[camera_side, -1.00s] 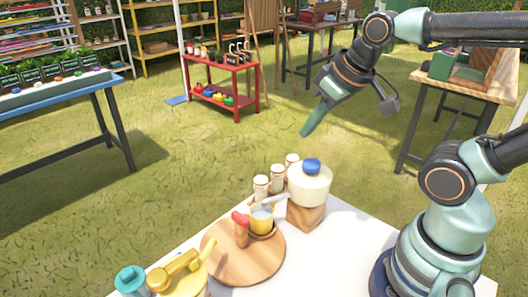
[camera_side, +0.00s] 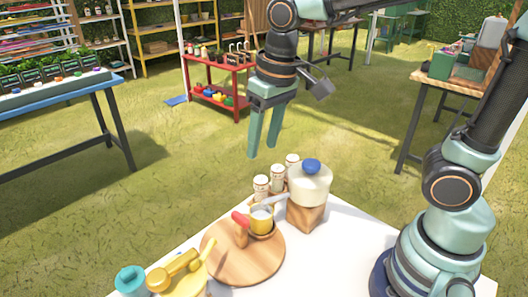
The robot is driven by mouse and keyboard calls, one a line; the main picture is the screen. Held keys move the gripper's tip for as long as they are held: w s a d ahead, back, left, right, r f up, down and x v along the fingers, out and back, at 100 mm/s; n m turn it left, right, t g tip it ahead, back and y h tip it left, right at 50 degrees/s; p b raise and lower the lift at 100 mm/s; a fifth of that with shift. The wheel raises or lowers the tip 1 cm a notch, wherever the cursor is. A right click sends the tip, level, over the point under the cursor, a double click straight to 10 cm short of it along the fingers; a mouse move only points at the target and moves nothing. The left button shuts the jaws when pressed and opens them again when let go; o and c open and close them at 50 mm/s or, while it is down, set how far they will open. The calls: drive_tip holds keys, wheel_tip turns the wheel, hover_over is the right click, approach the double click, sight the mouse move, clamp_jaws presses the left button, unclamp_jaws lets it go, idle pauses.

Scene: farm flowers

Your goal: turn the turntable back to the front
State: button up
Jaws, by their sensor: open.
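The turntable (camera_side: 240,265) is a round light-wood disc on the white table. A wooden peg with a red top (camera_side: 241,228) stands up on its far part. A yellow cup (camera_side: 262,219) with a pale content stands beside the peg, near the turntable's far right edge. My gripper (camera_side: 263,155) is in the air above and beyond the turntable, pointing down. Its two green fingers are apart with nothing between them.
A cream jar with a blue knob (camera_side: 311,184) stands on a wooden block right of the turntable. Several small white-capped jars (camera_side: 277,178) stand behind. A yellow watering can (camera_side: 180,275) and a teal-lidded container (camera_side: 131,281) stand at the front left. The right part of the white table (camera_side: 340,250) is clear.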

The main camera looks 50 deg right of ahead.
drive_tip(key=g, duration=0.2)
approach(240, 216)
drive_tip(key=shift+h, duration=0.3)
drive_tip(key=f, duration=0.8)
drive_tip(key=shift+a+f, duration=0.2)
drive_tip(key=shift+f, duration=0.05)
clamp_jaws()
drive_tip(key=shift+r, duration=0.1)
idle(0.8)
